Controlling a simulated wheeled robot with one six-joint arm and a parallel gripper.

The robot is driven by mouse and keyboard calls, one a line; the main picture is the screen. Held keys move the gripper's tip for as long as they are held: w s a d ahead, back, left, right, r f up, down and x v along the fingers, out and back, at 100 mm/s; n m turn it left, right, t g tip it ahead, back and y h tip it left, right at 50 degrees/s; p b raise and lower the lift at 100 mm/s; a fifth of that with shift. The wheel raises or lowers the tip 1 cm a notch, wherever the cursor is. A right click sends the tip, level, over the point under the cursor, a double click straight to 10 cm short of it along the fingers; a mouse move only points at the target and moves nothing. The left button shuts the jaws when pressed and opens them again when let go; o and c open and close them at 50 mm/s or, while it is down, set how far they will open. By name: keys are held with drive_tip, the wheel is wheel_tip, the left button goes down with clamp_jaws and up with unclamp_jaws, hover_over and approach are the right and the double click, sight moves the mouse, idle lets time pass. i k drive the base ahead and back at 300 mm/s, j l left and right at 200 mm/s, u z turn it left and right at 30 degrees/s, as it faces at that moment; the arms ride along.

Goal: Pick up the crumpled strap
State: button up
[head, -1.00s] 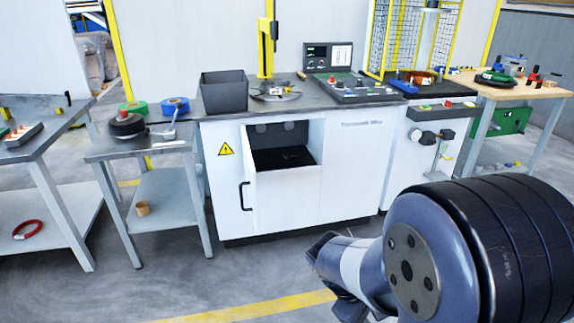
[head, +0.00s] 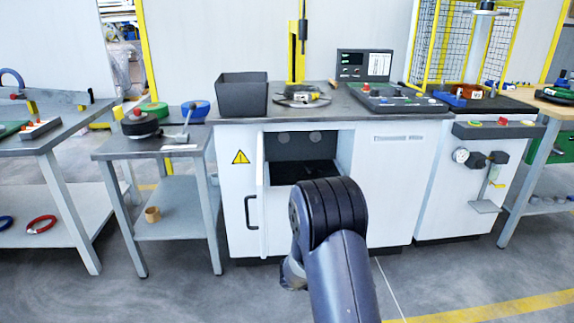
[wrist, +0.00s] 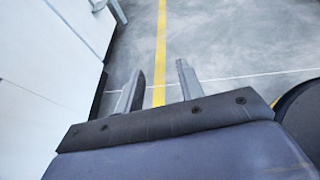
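I cannot make out a crumpled strap for certain in either view. My gripper (wrist: 160,68) is open in the wrist view, with its two fingers apart and only bare floor and a yellow line showing between them. In the head view my gripper (head: 292,272) is mostly hidden behind my arm, low in front of the white cabinet. The cabinet's open compartment (head: 300,172) has a dark inside, and its contents are unclear.
The white cabinet (head: 400,190) carries a dark bin (head: 242,95), a coil (head: 302,99) and a control panel (head: 395,98). A side table (head: 170,148) holds tape rolls. A red ring (head: 41,224) lies on the left table's lower shelf. The front floor is open.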

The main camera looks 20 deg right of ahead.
sight(306, 170)
drive_tip(key=i+l+u, duration=0.5)
drive_tip(key=l, duration=0.3)
drive_tip(key=i+l+u, duration=0.25)
drive_tip(key=l+u, duration=0.2)
drive_tip(key=l, duration=0.4)
drive_tip(key=i+l+u, duration=0.15)
drive_tip(key=l+u, duration=0.35)
drive_tip(key=l, duration=0.5)
drive_tip(key=l+u, duration=0.5)
drive_tip(key=l, duration=0.45)
drive_tip(key=k, duration=0.05)
